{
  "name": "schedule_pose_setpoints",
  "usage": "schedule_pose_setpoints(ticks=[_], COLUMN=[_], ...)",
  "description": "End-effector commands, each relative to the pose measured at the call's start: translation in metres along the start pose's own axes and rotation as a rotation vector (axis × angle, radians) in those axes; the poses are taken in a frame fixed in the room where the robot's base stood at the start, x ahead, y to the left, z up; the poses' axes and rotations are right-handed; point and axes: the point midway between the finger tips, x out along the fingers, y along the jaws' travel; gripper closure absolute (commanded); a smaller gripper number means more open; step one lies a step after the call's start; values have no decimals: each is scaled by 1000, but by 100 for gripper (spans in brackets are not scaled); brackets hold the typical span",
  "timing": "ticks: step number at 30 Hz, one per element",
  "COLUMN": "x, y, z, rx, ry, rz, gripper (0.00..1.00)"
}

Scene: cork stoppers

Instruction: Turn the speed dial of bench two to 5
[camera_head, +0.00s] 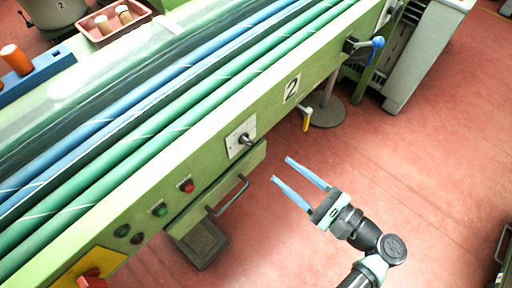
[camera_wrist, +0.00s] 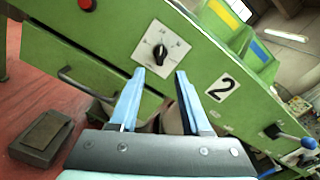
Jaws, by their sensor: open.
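The green bench with a "2" plate (camera_head: 291,88) runs diagonally across the head view; the plate also shows in the wrist view (camera_wrist: 221,86). The speed dial (camera_head: 241,137) is a dark knob on a white square plate on the bench's front. In the wrist view the dial (camera_wrist: 160,52) is ahead of and slightly above the fingertips; its scale marks are too small to read. My gripper (camera_head: 281,169) is open and empty, its two blue fingers pointing toward the bench front, apart from the dial. The fingers also show in the wrist view (camera_wrist: 160,73).
Below the dial is a drawer with a bar handle (camera_head: 228,196). Red (camera_head: 187,186) and green (camera_head: 160,209) buttons sit left of it. A blue-knobbed lever (camera_head: 377,43) and a yellow handle (camera_head: 307,117) are to the right. Red floor beside my arm is clear.

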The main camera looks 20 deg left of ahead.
Motion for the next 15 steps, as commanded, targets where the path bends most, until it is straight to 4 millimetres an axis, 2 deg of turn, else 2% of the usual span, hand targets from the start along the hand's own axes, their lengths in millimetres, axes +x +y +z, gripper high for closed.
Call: schedule_pose_setpoints(ticks=[3, 9, 15], x=[27, 67, 90], y=[2, 1, 0], z=[0, 0, 0], rx=[0, -2, -2], ry=[-2, -1, 1], rz=[5, 4, 2], gripper=[52, 52, 52])
